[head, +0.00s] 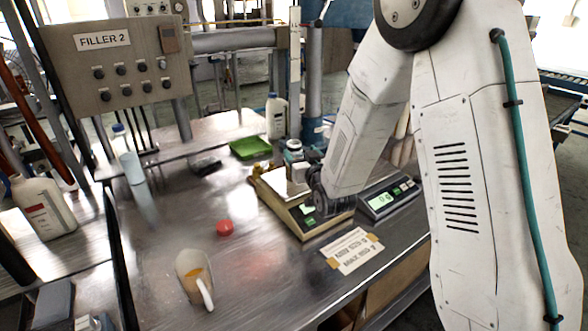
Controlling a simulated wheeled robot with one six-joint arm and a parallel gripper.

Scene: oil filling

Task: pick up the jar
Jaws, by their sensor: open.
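A red lid (224,228) lies on the table between the jar and the scale.
A second scale (388,199) stands right of the first. A taped paper label (353,250) lies in front. A green tray (250,147) and white bottle (276,116) are behind. A white jug (42,206) stands left. The table around the jar is mostly clear.

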